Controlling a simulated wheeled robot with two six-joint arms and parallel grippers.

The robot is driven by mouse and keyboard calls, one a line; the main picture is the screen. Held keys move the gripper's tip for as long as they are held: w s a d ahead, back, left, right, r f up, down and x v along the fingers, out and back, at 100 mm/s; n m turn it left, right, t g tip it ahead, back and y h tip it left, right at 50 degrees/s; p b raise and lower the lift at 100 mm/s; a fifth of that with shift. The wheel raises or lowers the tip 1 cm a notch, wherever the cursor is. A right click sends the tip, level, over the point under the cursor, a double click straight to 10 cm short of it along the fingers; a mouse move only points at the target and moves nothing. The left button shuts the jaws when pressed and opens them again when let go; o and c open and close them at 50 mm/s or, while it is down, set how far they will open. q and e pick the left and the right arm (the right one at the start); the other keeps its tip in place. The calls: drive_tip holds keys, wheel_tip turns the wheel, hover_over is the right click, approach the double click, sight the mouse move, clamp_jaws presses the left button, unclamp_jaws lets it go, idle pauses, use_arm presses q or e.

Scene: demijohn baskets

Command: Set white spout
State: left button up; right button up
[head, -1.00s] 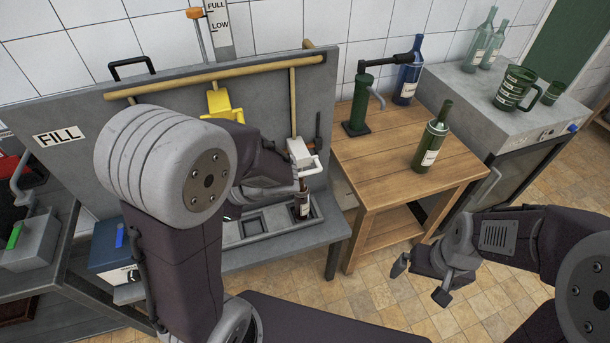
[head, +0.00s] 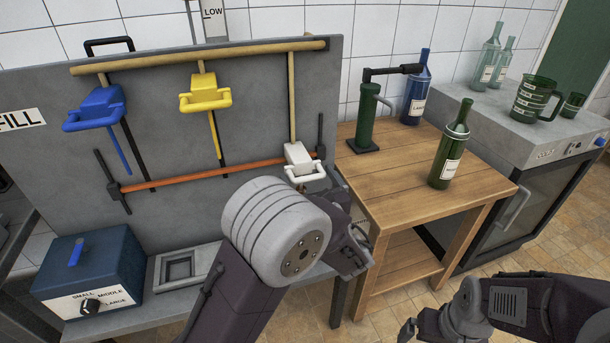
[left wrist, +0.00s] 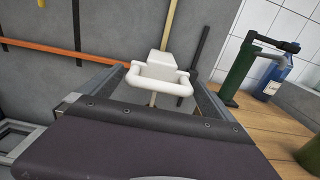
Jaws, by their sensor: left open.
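The white spout (head: 302,164) with its looped handle hangs at the lower end of a wooden rod on the right of the grey panel (head: 250,75). My left gripper (head: 357,246) is below and to its right, largely hidden behind my own arm in the head view. In the left wrist view the white spout (left wrist: 158,72) shows between the two open, empty fingers of my left gripper (left wrist: 158,88); contact cannot be told. The space under the spout is hidden by my arm. My right gripper (head: 408,331) is partly cut off at the bottom edge.
Blue (head: 97,108) and yellow (head: 205,95) spouts hang left, with an orange bar (head: 215,172) across. A blue box with a dial (head: 90,270) stands lower left. The wooden table (head: 395,200) holds a green pump (head: 365,117), a green bottle (head: 450,150) and a blue bottle (head: 416,92).

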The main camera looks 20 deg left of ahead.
use_arm(q)
drive_tip(key=shift+x, duration=1.4)
drive_tip(key=c, duration=1.8)
wheel_tip(320, 180, up, 23)
drive_tip(key=p, duration=1.5)
drive_tip(key=shift+f+p, duration=0.2)
drive_tip(key=shift+p, duration=0.15)
drive_tip(key=shift+r, duration=0.1)
drive_tip(key=o, duration=1.8)
drive_tip(key=v, duration=0.9)
